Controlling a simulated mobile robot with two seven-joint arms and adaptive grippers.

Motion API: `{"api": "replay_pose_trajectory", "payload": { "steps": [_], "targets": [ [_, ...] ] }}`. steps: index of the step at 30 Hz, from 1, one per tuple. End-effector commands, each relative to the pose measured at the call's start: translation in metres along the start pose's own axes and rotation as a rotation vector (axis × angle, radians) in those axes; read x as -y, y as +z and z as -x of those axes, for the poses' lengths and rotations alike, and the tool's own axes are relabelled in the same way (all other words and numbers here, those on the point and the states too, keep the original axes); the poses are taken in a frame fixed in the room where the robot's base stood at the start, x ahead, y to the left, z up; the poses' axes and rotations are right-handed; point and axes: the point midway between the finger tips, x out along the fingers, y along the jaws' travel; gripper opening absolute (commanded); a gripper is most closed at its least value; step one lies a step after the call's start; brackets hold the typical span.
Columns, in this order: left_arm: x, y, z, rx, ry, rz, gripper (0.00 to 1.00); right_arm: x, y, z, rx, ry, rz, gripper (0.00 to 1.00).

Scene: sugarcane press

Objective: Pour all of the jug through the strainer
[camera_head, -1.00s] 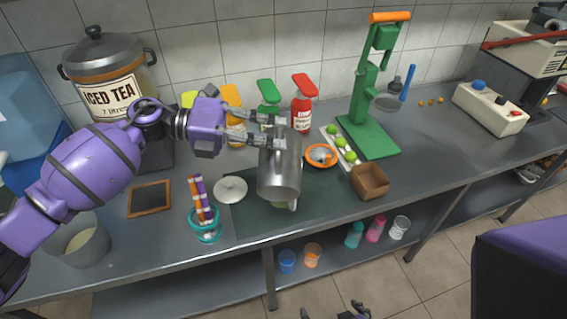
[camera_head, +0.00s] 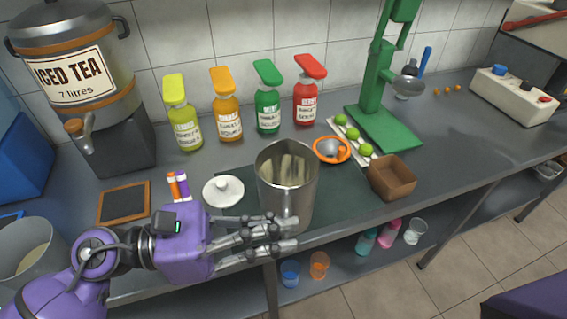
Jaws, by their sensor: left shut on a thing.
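The metal jug (camera_head: 299,193) is upright over the dark mat at the front of the counter, its open mouth facing up. Pale streaks show on its inner wall; I cannot tell how much liquid is inside. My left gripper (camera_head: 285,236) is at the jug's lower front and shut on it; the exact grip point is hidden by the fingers. An orange-rimmed strainer-like piece (camera_head: 332,149) lies just behind and right of the jug. I cannot tell whether the jug's base touches the mat. My right gripper is not in view.
A white lid (camera_head: 223,190) lies left of the jug, and a brown box (camera_head: 391,178) stands right. Several sauce bottles (camera_head: 228,112) line the back by the green press (camera_head: 381,90). The iced tea dispenser (camera_head: 80,75) stands at left. The front edge is close.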

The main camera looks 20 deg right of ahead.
Motion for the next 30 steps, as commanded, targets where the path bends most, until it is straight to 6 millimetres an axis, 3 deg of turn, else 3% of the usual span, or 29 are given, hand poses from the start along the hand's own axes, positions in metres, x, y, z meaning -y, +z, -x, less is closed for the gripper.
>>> {"api": "replay_pose_trajectory", "payload": {
  "steps": [10,19,30],
  "targets": [
    [0.000,0.010,0.000,0.001,-0.001,-0.010,0.00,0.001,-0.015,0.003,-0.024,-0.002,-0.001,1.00],
    [0.000,0.036,0.000,0.001,-0.002,-0.011,0.00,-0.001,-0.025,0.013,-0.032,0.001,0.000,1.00],
    [0.000,0.035,0.000,0.001,-0.001,-0.006,0.00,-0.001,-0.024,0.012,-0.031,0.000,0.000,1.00]
  ]
}}
